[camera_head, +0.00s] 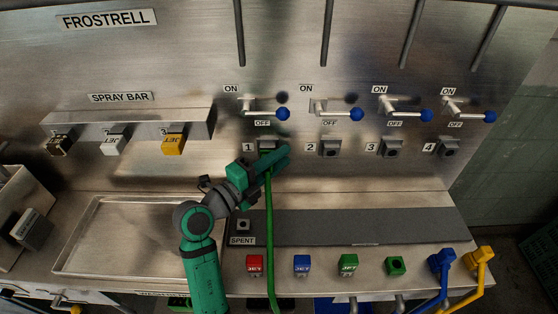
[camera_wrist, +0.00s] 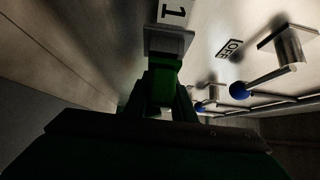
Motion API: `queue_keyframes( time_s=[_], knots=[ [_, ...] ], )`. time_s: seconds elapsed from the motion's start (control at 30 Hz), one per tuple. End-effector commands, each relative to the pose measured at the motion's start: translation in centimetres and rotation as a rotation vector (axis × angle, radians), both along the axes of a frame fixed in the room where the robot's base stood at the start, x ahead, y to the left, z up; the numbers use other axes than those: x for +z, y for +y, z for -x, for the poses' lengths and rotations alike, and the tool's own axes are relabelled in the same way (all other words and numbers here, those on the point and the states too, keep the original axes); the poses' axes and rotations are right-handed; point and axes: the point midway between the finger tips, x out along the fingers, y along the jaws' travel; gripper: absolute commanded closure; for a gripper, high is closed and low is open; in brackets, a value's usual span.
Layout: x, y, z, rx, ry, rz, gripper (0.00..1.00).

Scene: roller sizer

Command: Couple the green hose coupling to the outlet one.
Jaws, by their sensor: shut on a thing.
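My gripper (camera_head: 274,160) is shut on the green hose coupling (camera_wrist: 163,78) in front of outlet 1. In the wrist view the coupling lies between my fingers (camera_wrist: 168,105), its far end against or very close to the grey outlet 1 block (camera_wrist: 168,41). I cannot tell whether it is seated. In the head view my gripper hides most of the coupling and covers part of outlet 1 (camera_head: 267,143). The green hose (camera_head: 270,235) hangs from it down across the counter's front edge. Outlet 1's valve lever has a blue ball (camera_head: 283,114), pointing right above the OFF label.
Outlets 2 (camera_head: 330,148), 3 (camera_head: 391,148) and 4 (camera_head: 448,147) are uncoupled. Red (camera_head: 254,264), blue (camera_head: 302,264) and green (camera_head: 348,262) JET blocks line the counter front, beside a holed green block (camera_head: 396,266) and blue (camera_head: 441,262) and yellow (camera_head: 482,256) hose couplings. The tray (camera_head: 70,240) is left.

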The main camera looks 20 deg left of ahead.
Motion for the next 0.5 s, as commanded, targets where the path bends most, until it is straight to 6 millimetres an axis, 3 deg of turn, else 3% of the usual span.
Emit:
queue_keyframes(
  time_s=[0.17,0.2,0.27,0.5],
  knots=[
    [0.03,0.1,-0.37,0.0,0.0,-0.001,1.0],
    [0.02,0.12,-0.38,0.0,0.0,-0.001,0.72],
    [0.02,0.13,-0.36,0.0,0.0,-0.001,0.58],
    [-0.01,0.04,-0.38,-0.001,0.0,0.0,0.55]
  ],
)
